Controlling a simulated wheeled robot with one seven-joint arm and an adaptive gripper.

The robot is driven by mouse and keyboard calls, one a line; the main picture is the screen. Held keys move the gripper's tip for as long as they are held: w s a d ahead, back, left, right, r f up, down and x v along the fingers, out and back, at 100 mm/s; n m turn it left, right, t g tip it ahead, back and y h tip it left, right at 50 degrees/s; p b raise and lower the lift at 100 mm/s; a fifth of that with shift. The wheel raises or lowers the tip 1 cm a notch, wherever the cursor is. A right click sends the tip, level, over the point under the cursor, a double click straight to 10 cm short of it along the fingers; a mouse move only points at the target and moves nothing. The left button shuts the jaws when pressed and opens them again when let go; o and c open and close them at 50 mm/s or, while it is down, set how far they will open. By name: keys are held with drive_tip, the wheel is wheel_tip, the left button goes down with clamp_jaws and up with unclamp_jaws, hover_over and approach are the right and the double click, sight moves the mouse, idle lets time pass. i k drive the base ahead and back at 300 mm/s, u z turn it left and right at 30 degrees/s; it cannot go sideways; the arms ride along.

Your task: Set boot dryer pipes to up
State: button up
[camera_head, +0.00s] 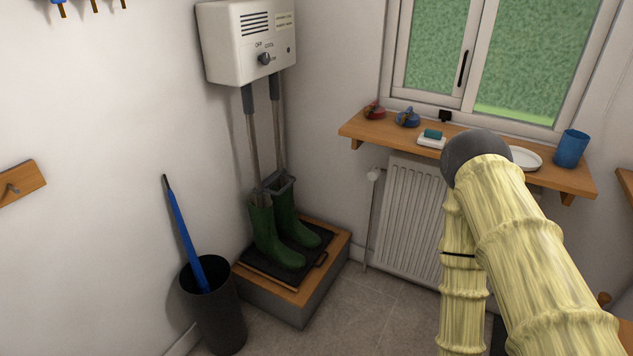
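The boot dryer (226,45) is a white box on the wall at the upper left of the head view. It has a vent grille, labels and a dark knob (264,59). Two pipes (253,140) with dark upper sleeves run down from it into a pair of green boots (268,237). A grey bar or handle (281,183) joins the pipes near the boot tops. The boots stand upright on a dark mat on a wooden-topped bench (316,268). My arm is bent at the right of the view, apart from the dryer. My gripper is out of view.
A black bin (219,315) holding a blue umbrella-like item (187,236) stands left of the bench. A radiator (411,205) sits below a wooden shelf (365,131) with small items and a blue cup (571,149). Tiled floor (370,310) is clear before the bench.

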sight(279, 174)
drive_tip(key=u, duration=0.15)
drive_tip(key=i, duration=1.05)
drive_tip(key=u, duration=0.7)
